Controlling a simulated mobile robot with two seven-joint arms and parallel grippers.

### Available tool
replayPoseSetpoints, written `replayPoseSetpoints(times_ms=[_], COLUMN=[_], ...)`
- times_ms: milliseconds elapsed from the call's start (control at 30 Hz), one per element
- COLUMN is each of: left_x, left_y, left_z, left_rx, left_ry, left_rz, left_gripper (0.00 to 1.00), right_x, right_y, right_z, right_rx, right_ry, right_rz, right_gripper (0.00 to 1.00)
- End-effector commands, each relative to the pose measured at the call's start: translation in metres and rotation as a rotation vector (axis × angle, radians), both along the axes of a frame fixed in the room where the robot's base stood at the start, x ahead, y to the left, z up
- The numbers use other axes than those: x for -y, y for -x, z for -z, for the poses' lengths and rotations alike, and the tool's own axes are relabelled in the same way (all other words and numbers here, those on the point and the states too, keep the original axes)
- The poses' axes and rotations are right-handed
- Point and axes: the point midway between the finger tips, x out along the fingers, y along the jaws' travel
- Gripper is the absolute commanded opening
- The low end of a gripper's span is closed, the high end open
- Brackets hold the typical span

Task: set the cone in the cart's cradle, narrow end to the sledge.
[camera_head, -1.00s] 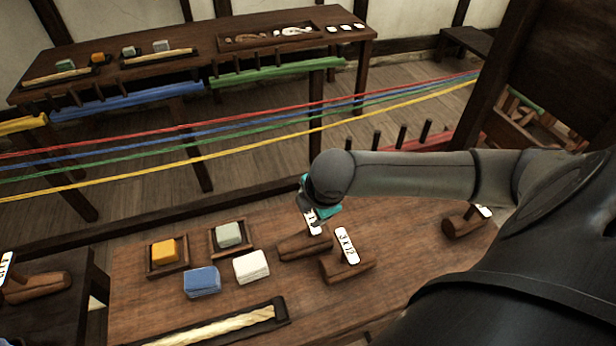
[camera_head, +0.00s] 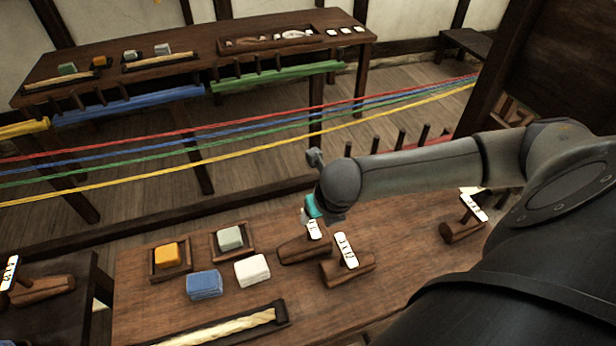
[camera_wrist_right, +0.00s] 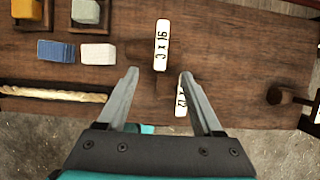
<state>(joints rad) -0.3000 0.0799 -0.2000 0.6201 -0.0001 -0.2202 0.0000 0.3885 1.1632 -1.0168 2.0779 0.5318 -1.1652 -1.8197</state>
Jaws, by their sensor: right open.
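Several brown wooden pieces that look like rope-making cones, each with an upright white tag, stand on the near table. One (camera_head: 300,250) is at mid-table under my right gripper (camera_wrist_right: 158,78). Another (camera_head: 350,270), with a tag reading about "3 x 12", is just in front. A third (camera_head: 462,230) is at the right and one more (camera_head: 42,290) is on the left side table. I cannot make out which ends are narrow. No cart cradle or sledge is recognisable. My left gripper is not in view.
Near table: orange block (camera_head: 167,256), grey-green block (camera_head: 230,238), blue block (camera_head: 204,285), white block (camera_head: 252,270), and a tray with pale rope (camera_head: 225,330). Taut coloured strands (camera_head: 250,145) cross behind. A long back table (camera_head: 200,70) stands by the wall.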

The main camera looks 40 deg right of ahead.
Motion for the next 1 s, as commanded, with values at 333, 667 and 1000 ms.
replayPoseSetpoints(times_ms=[333, 667, 1000], left_x=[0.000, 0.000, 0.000], left_y=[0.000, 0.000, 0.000], left_z=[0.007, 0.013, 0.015], left_rx=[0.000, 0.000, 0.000], left_ry=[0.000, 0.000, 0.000], left_rz=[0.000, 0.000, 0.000], left_gripper=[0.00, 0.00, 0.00], right_x=[0.006, 0.010, 0.015], right_y=[-0.019, -0.034, -0.043], right_z=[0.050, 0.086, 0.103], right_rx=[-0.001, 0.000, -0.001], right_ry=[-0.001, -0.003, -0.001], right_rz=[0.002, 0.001, 0.003], right_gripper=[0.68, 0.68, 0.68])
